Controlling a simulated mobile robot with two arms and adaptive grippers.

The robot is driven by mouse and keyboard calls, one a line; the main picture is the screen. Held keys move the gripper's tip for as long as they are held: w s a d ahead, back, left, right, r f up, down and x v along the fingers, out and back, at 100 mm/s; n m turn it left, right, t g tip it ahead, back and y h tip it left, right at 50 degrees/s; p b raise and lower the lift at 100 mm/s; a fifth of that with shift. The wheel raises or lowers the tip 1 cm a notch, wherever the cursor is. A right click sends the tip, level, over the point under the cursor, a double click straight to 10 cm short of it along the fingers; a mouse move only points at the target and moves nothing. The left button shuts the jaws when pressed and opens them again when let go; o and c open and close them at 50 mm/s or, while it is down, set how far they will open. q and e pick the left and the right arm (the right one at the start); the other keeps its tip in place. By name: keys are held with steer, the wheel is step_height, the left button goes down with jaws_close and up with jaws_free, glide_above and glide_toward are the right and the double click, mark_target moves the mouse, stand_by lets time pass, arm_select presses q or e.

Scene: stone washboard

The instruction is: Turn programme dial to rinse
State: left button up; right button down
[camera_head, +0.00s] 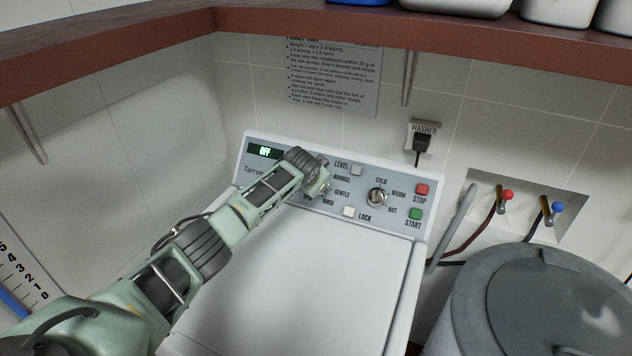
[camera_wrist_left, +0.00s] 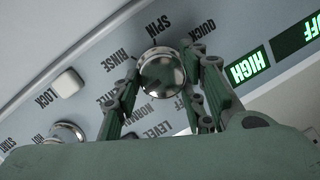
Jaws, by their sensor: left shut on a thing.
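The programme dial (camera_wrist_left: 162,74) is a round chrome knob on the washer's blue-grey control panel (camera_head: 395,215). The labels QUICK, SPIN, RINSE, GENTLE and NORMAL stand around it, upside down in the left wrist view. My left gripper (camera_wrist_left: 164,62) is shut on the dial, one finger on each side. In the head view my left gripper (camera_head: 317,182) reaches the panel from the left and largely hides the dial. I cannot make out where the dial points. Part of the GENTLE label is hidden by a finger. My right gripper is in neither view.
A temperature dial (camera_head: 377,197), red STOP button (camera_head: 422,190), green START button (camera_head: 414,213), white LOCK button (camera_head: 349,211) and LEVEL button (camera_head: 356,170) sit nearby. The displays read OFF (camera_head: 265,151) and HIGH (camera_wrist_left: 248,66). A shelf (camera_head: 420,27) runs above; a grey bin (camera_head: 540,300) stands right.

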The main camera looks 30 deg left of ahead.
arm_select(q)
steer(key=m, duration=0.3)
steer(key=shift+s+d+f+m+y+p, duration=0.2)
steer(key=shift+f+m+y+p, duration=0.1)
steer(key=shift+f+p, duration=0.1)
steer(key=m, duration=0.3)
steer(key=shift+s+f+t+p, duration=0.1)
steer(key=shift+t+p, duration=0.25)
steer(key=shift+t, duration=0.05)
steer(key=m, duration=0.3)
steer(key=m+t+p, duration=0.1)
steer(key=m, duration=0.2)
steer(key=shift+s+a+f+y, duration=0.1)
steer(key=shift+a+f+y, duration=0.1)
steer(key=shift+y, duration=0.1)
steer(key=shift+m, duration=0.3)
steer(key=shift+a, duration=0.1)
steer(key=o, duration=1.1)
steer(key=shift+r, duration=0.2)
steer(key=shift+a, duration=0.1)
